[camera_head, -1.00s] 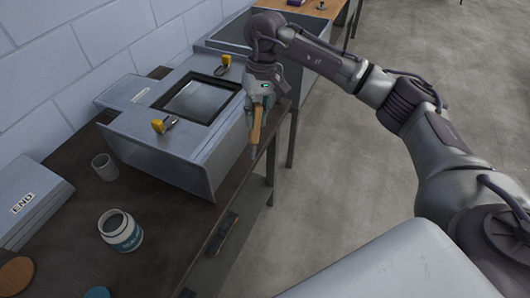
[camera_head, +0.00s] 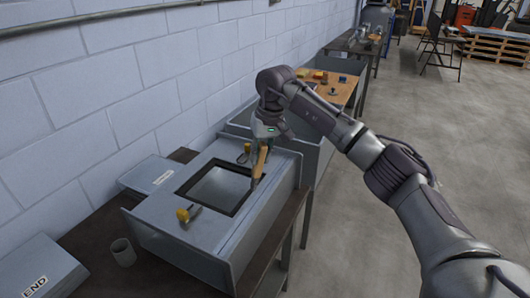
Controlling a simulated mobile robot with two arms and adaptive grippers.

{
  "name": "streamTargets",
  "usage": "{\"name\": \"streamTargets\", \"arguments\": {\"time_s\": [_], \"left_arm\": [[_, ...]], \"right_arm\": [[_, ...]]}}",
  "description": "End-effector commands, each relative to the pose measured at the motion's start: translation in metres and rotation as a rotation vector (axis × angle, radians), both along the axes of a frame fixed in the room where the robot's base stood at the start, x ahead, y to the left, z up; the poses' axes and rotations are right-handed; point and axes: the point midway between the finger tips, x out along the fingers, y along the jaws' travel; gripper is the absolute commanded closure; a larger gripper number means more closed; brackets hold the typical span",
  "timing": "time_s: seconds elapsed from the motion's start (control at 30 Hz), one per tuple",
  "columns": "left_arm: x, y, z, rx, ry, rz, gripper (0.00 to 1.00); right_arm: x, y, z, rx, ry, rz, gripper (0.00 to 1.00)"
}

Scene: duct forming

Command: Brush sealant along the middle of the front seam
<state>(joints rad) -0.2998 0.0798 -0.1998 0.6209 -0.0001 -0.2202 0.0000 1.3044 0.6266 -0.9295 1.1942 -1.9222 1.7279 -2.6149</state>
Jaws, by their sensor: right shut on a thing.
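A grey sheet-metal duct (camera_head: 228,238) lies on the dark workbench, with a dark-framed square opening (camera_head: 217,186) in its top. My right gripper (camera_head: 264,143) is shut on a brush with a wooden handle (camera_head: 260,162). The brush points down, and its lower end shows over the duct's top, between the opening and the long right edge. I cannot tell whether it touches the metal. The duct's long right side is partly visible; no sealant can be made out on it. My left gripper is not in view.
Two yellow-handled clamps (camera_head: 187,214) (camera_head: 244,153) sit on the duct's top. A grey cup (camera_head: 123,252) and a box marked END (camera_head: 38,272) stand at left. Another bench with a wooden top (camera_head: 335,86) stands behind. Open floor (camera_head: 345,240) lies to the right.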

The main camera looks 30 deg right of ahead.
Motion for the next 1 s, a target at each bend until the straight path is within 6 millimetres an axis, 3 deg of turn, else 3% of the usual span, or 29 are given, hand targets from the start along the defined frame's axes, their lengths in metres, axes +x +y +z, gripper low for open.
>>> {"name": "streamTargets", "arguments": {"time_s": [0.43, 0.8, 1.0], "left_arm": [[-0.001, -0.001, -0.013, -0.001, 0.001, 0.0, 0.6], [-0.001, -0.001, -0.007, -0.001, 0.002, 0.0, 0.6], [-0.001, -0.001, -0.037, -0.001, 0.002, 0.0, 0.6]], "right_arm": [[-0.04, 0.05, -0.009, 0.001, 0.0, 0.003, 1.0], [-0.071, 0.091, -0.013, 0.002, 0.0, 0.002, 1.0], [-0.071, 0.089, -0.043, -0.001, -0.001, -0.002, 1.0]]}}
